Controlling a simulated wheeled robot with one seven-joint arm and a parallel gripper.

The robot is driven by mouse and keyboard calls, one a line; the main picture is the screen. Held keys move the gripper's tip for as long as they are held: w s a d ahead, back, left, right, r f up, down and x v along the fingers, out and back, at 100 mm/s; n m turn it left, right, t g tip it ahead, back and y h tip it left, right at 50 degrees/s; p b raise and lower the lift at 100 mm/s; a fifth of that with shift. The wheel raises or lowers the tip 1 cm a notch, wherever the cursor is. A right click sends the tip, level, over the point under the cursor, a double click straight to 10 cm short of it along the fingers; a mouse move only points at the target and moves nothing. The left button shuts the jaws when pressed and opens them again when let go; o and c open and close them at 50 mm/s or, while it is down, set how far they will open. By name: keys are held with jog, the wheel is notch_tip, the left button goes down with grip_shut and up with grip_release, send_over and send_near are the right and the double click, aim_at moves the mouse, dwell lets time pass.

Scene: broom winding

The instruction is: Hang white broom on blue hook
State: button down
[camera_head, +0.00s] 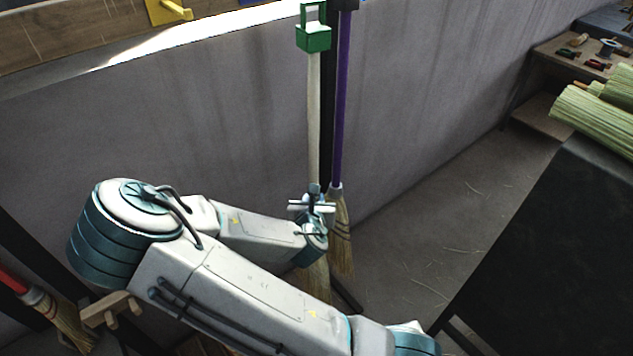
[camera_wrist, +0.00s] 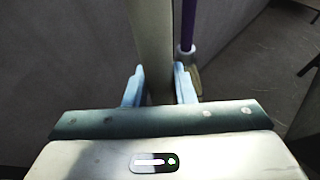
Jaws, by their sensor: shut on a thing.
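The white broom stands nearly upright in the head view, with its pale handle (camera_head: 314,120) running down to straw bristles (camera_head: 317,281) partly hidden behind my arm. A green block with an open green loop (camera_head: 313,38) is at the handle's top. My gripper (camera_head: 316,206) is shut on the lower handle. In the wrist view, the handle (camera_wrist: 152,45) runs up between my two pale blue fingers (camera_wrist: 159,88). A small blue piece (camera_head: 360,3), perhaps the blue hook, shows at the top edge, right of the loop; most of it is cut off.
A purple-handled broom (camera_head: 341,110) hangs or stands close right of the white one. A yellow hook (camera_head: 168,11) is on the wooden rail (camera_head: 75,38) at upper left. A red-handled broom (camera_head: 40,298) is at lower left. A dark table (camera_head: 560,240) with straw bundles stands right.

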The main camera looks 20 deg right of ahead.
jog(key=shift+m+g+h, duration=0.3)
jog(key=shift+m+h, duration=0.5)
jog(key=shift+h, duration=0.1)
jog(key=r+p, duration=0.1)
jog(key=s+r+p, duration=0.2)
jog(key=shift+s+r, duration=0.25)
jog(key=shift+r, duration=0.1)
jog(key=shift+w+a+f, duration=0.1)
jog(key=w+a+f+b, duration=0.1)
jog(key=w+a+b, duration=0.3)
jog(key=w, duration=0.6)
jog(key=shift+w+f, duration=0.15)
jog(key=shift+f, duration=0.15)
jog(key=shift+a+f, duration=0.1)
jog(key=shift+a, duration=0.05)
dwell(0.4)
